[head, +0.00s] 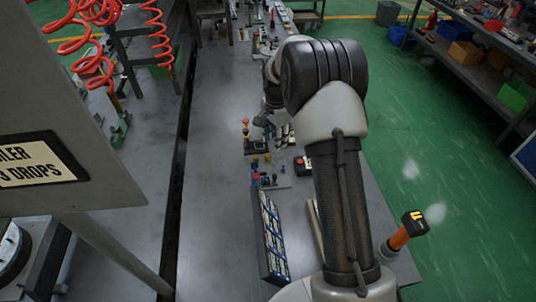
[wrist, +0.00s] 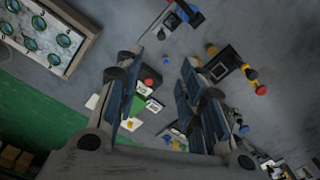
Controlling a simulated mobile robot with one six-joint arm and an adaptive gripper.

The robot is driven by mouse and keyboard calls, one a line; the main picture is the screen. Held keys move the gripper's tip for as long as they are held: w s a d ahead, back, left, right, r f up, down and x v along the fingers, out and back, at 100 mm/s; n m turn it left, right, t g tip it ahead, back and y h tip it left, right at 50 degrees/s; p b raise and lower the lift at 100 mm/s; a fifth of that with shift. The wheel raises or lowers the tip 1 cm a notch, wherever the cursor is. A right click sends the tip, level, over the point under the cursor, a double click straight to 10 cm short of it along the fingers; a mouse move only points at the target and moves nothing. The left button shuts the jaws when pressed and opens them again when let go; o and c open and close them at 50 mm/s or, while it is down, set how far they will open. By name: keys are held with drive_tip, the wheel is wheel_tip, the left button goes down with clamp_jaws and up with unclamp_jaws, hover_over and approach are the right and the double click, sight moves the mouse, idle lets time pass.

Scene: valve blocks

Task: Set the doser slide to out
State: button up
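In the head view my gripper (head: 266,119) hangs small over the bench, partly hidden by my own arm. In the wrist view my gripper (wrist: 161,62) has its two dark fingers spread apart, with nothing between the tips. A dark block with a pale square panel and red, yellow and blue knobs (wrist: 226,64) lies just right of the fingers. A block with a red knob on top (head: 251,143) stands beside the gripper in the head view. I cannot tell which part is the doser slide, or its position.
A red-button box (head: 303,164) and a small block with blue and red parts (head: 269,181) sit nearer on the grey bench (head: 222,235). A dark labelled rack (head: 270,240) stands at the near edge. The bench's left half is clear. Shelves (head: 480,45) stand at right.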

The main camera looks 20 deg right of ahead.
drive_tip(key=m, duration=0.1)
approach(275, 175)
wheel_tip(275, 175, down, 8)
drive_tip(key=shift+w+f+b, duration=0.1)
drive_tip(key=shift+f+b, duration=0.05)
drive_tip(key=shift+b, duration=0.5)
drive_tip(key=shift+c, duration=0.2)
clamp_jaws()
idle(0.3)
